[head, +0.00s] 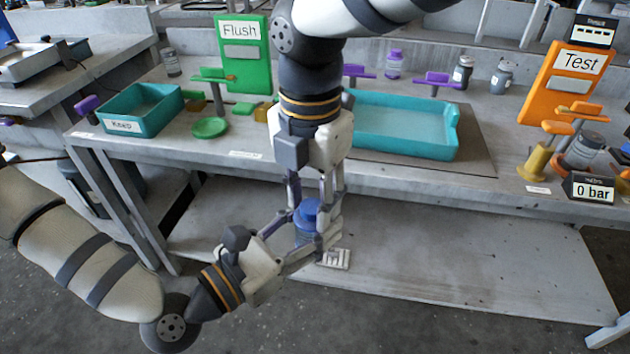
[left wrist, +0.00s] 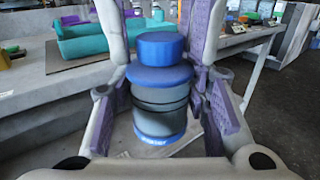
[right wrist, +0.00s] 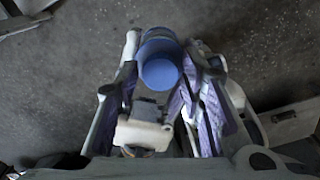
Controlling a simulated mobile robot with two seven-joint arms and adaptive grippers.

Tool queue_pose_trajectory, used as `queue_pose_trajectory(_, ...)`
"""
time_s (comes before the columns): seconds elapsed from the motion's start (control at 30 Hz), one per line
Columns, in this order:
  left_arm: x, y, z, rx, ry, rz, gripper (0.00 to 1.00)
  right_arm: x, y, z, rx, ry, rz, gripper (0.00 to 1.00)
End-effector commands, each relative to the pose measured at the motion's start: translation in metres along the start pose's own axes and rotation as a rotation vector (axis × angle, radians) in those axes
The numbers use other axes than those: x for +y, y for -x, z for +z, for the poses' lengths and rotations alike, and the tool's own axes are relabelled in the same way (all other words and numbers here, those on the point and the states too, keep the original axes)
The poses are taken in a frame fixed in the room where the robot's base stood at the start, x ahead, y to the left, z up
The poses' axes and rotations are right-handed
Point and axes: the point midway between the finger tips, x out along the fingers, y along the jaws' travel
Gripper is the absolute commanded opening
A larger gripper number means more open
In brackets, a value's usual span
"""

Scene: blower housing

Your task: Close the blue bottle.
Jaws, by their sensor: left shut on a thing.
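The blue bottle (left wrist: 160,103) has a grey see-through body and stands upright in the air in front of the bench. Its blue cap (left wrist: 160,46) sits on top, above a wider blue collar. In the head view the cap (head: 307,210) shows between both grippers. My left gripper (head: 318,243) is shut on the bottle body from the side. My right gripper (head: 313,207) points down from above. Its fingers stand on either side of the cap, with gaps showing in the left wrist view. In the right wrist view the round cap top (right wrist: 160,74) lies between them. The cap's threads are hidden.
The bench behind carries a teal "Keep" tray (head: 150,110), a larger teal basin (head: 405,130), a green "Flush" panel (head: 243,60) and an orange "Test" panel (head: 560,80). A lower shelf (head: 450,260) lies beneath. Open floor is in front.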

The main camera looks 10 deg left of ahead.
Motion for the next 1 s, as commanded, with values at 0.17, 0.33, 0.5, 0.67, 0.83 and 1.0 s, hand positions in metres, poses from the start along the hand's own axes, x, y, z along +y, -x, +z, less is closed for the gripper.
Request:
queue_pose_trajectory(0.17,0.000,0.000,0.001,-0.001,0.000,0.000,0.00,0.000,0.000,0.000,0.000,0.000,0.000,0.47)
queue_pose_trajectory(0.33,0.000,0.000,0.001,-0.001,0.000,0.000,0.00,0.000,0.004,0.000,-0.001,0.000,0.002,0.47)
queue_pose_trajectory(0.5,0.000,0.000,0.001,-0.002,-0.001,0.000,0.00,0.001,0.029,0.001,-0.002,-0.001,0.003,0.47)
queue_pose_trajectory(0.67,0.000,0.000,0.001,-0.002,0.000,0.000,0.00,0.000,0.044,0.000,-0.001,-0.001,0.001,0.47)
queue_pose_trajectory(0.83,0.000,0.000,0.000,-0.001,0.000,0.000,0.00,0.000,0.046,0.000,0.000,0.000,0.000,0.47)
queue_pose_trajectory(1.0,0.000,0.000,0.001,-0.001,0.000,0.000,0.00,0.000,0.047,-0.004,0.011,0.008,-0.003,0.44)
